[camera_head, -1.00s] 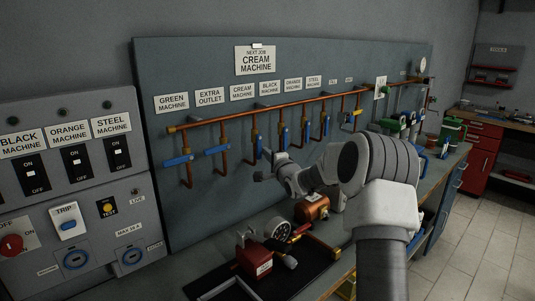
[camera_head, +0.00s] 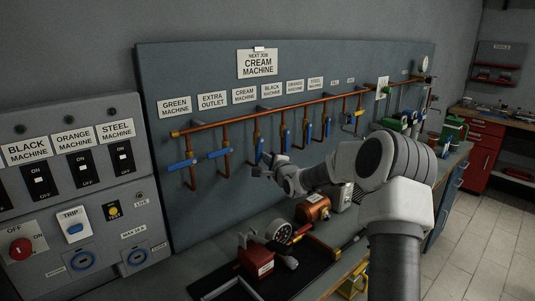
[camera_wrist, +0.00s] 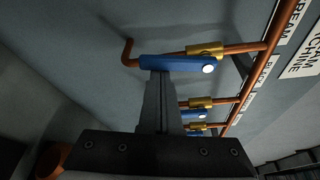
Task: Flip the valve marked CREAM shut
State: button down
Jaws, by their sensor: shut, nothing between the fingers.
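The CREAM MACHINE label (camera_head: 244,95) is on the board above the third valve from the left. This valve's blue handle (camera_head: 258,150) runs roughly along its upright copper pipe. In the wrist view the blue handle (camera_wrist: 178,64) lies nearly in line with the pipe, beside its brass body (camera_wrist: 205,48). My gripper (camera_head: 263,165) is at the handle's lower part. In the wrist view my gripper (camera_wrist: 160,75) has its fingers shut and empty, with tips against or very close to the handle's side. I cannot tell whether they touch.
The green machine's handle (camera_head: 183,165) and the extra outlet's handle (camera_head: 219,153) lie across their pipes. The black machine's handle (camera_head: 284,137) hangs along its pipe, close right of my gripper. A copper pipe (camera_head: 225,122) runs above. Below is a bench with a red device (camera_head: 256,262).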

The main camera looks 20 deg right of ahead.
jog(key=m+p, duration=0.1)
jog(key=a+m+p, duration=0.1)
jog(key=m+g, duration=0.1)
jog(key=shift+s+a+r+p, duration=0.3)
jog(key=shift+r+p, duration=0.05)
jog(key=shift+p, duration=0.05)
jog(key=m, duration=0.1)
jog(key=a+m+y, duration=0.1)
jog(key=g+p, duration=0.1)
jog(key=shift+s+a+r+m+y, duration=0.2)
jog(key=shift+s+r+m+y, duration=0.1)
jog(key=shift+m, duration=0.1)
jog(key=shift+s+a+r+m+g+y+p, duration=0.1)
jog(key=shift+a+r+m+g+y+p, duration=0.35)
jog(key=shift+m, duration=0.5)
jog(key=shift+s+a+r+m+g+y+p, duration=0.2)
jog(key=shift+r+m+y, duration=0.3)
jog(key=shift+m, duration=0.4)
jog(key=shift+s+a+r+m+g+y+p, duration=0.1)
jog(key=shift+a+r+m+g+y+p, duration=0.3)
jog(key=shift+m, duration=0.55)
jog(key=shift+r, duration=0.15)
jog(key=b, duration=0.5)
send_near(258, 157)
jog(key=s+a, duration=0.2)
jog(key=s, duration=0.1)
jog(key=shift+a, duration=0.4)
